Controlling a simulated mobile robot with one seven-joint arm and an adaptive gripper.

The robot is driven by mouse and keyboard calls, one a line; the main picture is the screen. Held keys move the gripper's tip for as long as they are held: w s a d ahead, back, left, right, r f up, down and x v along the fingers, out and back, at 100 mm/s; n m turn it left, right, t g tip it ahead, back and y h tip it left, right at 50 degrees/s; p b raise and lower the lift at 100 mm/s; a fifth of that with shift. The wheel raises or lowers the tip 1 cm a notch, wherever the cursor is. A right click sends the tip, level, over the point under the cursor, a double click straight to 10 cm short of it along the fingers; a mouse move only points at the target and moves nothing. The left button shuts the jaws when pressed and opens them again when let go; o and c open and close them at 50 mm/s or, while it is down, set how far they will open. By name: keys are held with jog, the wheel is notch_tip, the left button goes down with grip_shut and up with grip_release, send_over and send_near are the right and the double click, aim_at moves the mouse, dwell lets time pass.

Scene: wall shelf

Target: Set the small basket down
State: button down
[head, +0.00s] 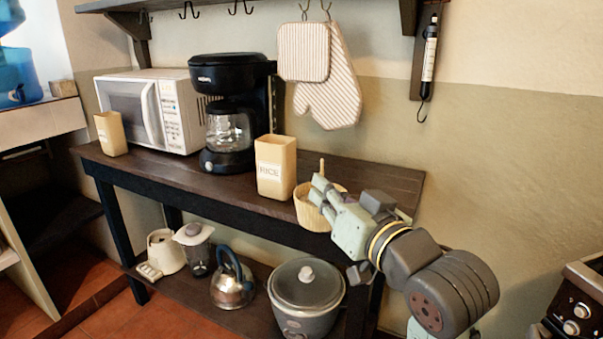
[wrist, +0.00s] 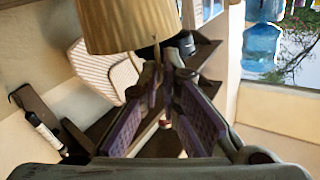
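The small basket (head: 312,213) is a pale, ribbed wooden tub with a thin upright handle. In the head view it is at the right part of the dark tabletop (head: 385,183), overlapping the front edge. I cannot tell whether its base touches the wood. My gripper (head: 318,190) is at its right upper side, partly covering it. In the wrist view the basket (wrist: 125,22) fills the top, with its thin handle running toward my purple-padded fingers (wrist: 160,85). The fingers are close together and appear shut on that handle; the exact contact is small and partly hidden.
A rice canister (head: 276,167) stands just left of the basket. A coffee maker (head: 229,115), microwave (head: 150,108) and another canister (head: 110,134) stand farther left. Mitts (head: 327,70) hang above. The tabletop right of the basket is clear. A pot (head: 306,290) sits below.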

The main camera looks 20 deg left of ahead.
jog(key=shift+w+a+f+p, duration=0.45)
jog(key=shift+w+f, duration=0.35)
jog(key=shift+w, duration=1.7)
jog(key=shift+w+a+f+p, duration=0.4)
jog(key=shift+w+f, duration=0.45)
jog(key=shift+w, duration=1.65)
jog(key=shift+w+a+f+p, duration=0.4)
jog(key=shift+w+f, duration=0.4)
jog(key=shift+w, duration=1.7)
jog(key=shift+f, duration=0.2)
jog(key=c, duration=1.8)
grip_release()
jog(key=shift+r, duration=0.1)
jog(key=shift+r, duration=0.2)
jog(key=b+v, duration=0.2)
jog(key=v, duration=1)
jog(key=shift+f, duration=0.15)
jog(key=shift+a, duration=0.1)
